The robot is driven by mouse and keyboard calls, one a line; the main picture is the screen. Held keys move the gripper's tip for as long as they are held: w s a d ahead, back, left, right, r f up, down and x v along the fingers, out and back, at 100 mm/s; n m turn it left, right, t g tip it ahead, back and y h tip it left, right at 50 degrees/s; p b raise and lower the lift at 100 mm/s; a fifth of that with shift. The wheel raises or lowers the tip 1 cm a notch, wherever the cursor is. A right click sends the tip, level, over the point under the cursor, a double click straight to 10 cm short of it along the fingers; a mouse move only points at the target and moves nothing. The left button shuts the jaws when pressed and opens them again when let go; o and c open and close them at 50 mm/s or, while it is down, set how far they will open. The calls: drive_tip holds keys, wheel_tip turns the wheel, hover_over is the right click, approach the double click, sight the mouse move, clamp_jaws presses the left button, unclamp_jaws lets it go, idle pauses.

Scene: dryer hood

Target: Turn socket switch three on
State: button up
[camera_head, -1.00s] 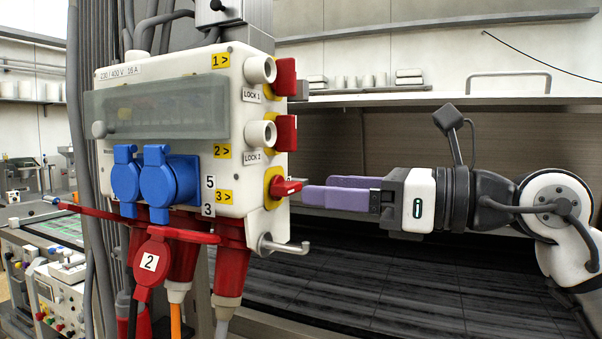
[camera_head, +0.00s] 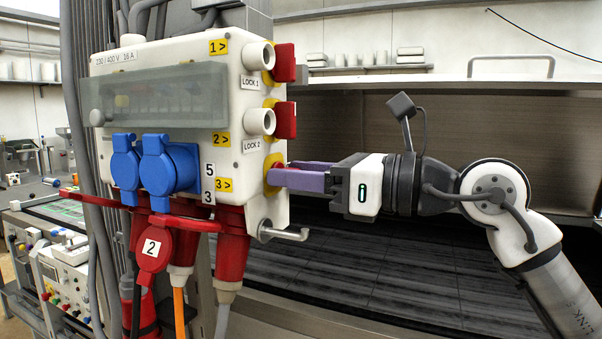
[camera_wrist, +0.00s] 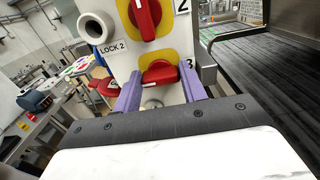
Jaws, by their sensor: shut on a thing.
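The socket box (camera_head: 100,160) is cream with a grey clear cover and two blue sockets. Switch three, a red knob on a yellow plate beside the "3 >" label, is at its lower right side; in the wrist view its red knob (camera_wrist: 160,72) lies across between my fingers. My gripper (camera_head: 285,177) has purple fingers and is at the knob, shut on it. In the head view the fingers hide most of the knob. Switch one (camera_head: 285,62) and switch two (camera_head: 286,120) are red handles above it, both upright in the head view.
A metal hook (camera_head: 285,234) sticks out just below switch three. A red socket with a "2" lid (camera_head: 152,247) and cables hang under the box. A dark slatted surface (camera_head: 400,280) lies behind my arm. Round lock cylinders (camera_head: 257,121) stand beside the upper switches.

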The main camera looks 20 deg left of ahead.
idle(0.3)
drive_tip(key=m+b, duration=0.1)
drive_tip(key=m, duration=0.8)
drive_tip(key=m+b, duration=0.2)
drive_tip(key=m, duration=0.6)
drive_tip(key=shift+w+f+m, duration=0.15)
drive_tip(key=shift+m, duration=0.25)
idle(0.4)
drive_tip(key=o, duration=1)
drive_tip(key=shift+c, duration=0.2)
